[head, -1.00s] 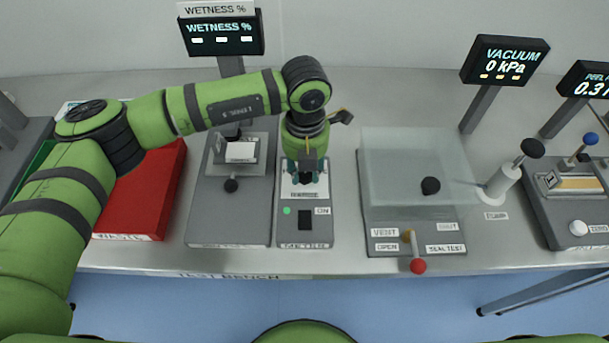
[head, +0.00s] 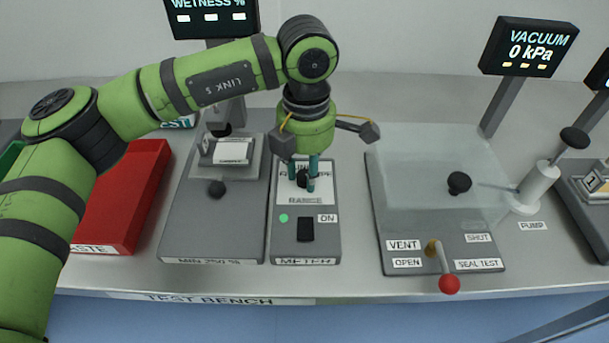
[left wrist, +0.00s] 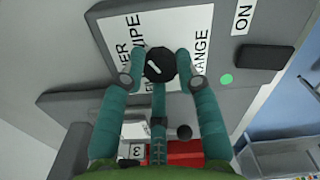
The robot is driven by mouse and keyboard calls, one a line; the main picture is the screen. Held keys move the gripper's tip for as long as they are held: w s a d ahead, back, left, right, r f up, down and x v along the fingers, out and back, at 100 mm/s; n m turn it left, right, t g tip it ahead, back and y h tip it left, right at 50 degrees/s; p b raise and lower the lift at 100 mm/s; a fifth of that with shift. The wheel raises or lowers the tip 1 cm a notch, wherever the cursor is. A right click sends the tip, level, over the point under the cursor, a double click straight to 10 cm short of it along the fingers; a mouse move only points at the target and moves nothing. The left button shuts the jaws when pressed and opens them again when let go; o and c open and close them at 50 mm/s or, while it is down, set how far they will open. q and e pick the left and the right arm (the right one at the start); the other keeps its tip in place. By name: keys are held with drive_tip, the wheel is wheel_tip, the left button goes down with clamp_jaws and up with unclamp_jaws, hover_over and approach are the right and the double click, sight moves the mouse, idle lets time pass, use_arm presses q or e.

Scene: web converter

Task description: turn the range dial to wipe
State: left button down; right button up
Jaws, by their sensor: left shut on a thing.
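The range dial is a small black knob with a white pointer line, seen in the left wrist view (left wrist: 159,65) on a white label plate (left wrist: 197,25) with partly covered words and "RANGE". In the head view the dial (head: 303,179) is partly hidden behind the fingers, on the grey meter box (head: 325,235). My left gripper (head: 307,184) points down over the dial. In the left wrist view the teal fingers of my left gripper (left wrist: 159,70) are closed on the dial from both sides. Its line slants relative to the label words. My right gripper is not in view.
A black switch (head: 305,229) marked ON and a green light (head: 283,218) sit below the dial. A grey unit (head: 200,235) stands close on the left, beside a red tray (head: 120,205). A vacuum chamber with a red-knobbed lever (head: 449,284) stands on the right.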

use_arm(q)
drive_tip(key=shift+w+d+r+m, duration=0.1)
drive_tip(key=shift+d+r+m, duration=0.1)
drive_tip(key=shift+m, duration=0.1)
drive_tip(key=c, duration=1)
unclamp_jaws()
drive_tip(key=shift+c, duration=0.2)
drive_tip(key=shift+o, duration=0.7)
drive_tip(key=shift+d+f, duration=0.1)
wheel_tip(320, 180, up, 12)
